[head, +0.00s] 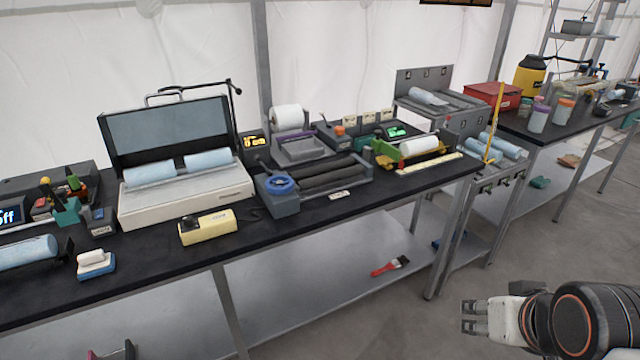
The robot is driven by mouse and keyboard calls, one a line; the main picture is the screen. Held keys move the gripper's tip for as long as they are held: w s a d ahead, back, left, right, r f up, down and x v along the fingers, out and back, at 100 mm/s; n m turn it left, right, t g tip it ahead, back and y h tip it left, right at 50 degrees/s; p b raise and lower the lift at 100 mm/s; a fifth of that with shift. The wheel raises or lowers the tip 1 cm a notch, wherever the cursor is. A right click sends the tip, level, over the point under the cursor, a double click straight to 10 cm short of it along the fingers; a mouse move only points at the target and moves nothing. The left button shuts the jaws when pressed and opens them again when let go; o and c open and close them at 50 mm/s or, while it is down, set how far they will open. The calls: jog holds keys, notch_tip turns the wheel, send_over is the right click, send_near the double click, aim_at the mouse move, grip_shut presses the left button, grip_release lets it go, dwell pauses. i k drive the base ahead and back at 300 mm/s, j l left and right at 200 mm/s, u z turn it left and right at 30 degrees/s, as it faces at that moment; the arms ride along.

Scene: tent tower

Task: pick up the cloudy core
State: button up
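Several pale blue cylindrical cores are in the head view, and I cannot tell for sure which is the cloudy one. Two core pieces (150,172) lie end to end in the open white light box. A speckled blue core (25,252) lies at the bench's left edge, cut off by the frame. Another core (428,97) rests on the grey rack at the back, and more cores (500,146) lie on the metal cart. My gripper (468,317) is at the lower right, out over the floor, away from every core. Its fingers look apart with nothing between them.
The black bench (150,258) carries the light box (190,198), a yellow device (208,227), a roller unit (310,185) and a blue-and-white block (95,263). A red brush (388,267) lies on the lower shelf. A red box (490,97) stands further right. The floor (540,235) ahead of my gripper is clear.

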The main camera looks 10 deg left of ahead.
aim_at(409, 148)
jog(key=i+l, duration=0.1)
jog(key=i, duration=2.2)
jog(key=j+u, duration=0.05)
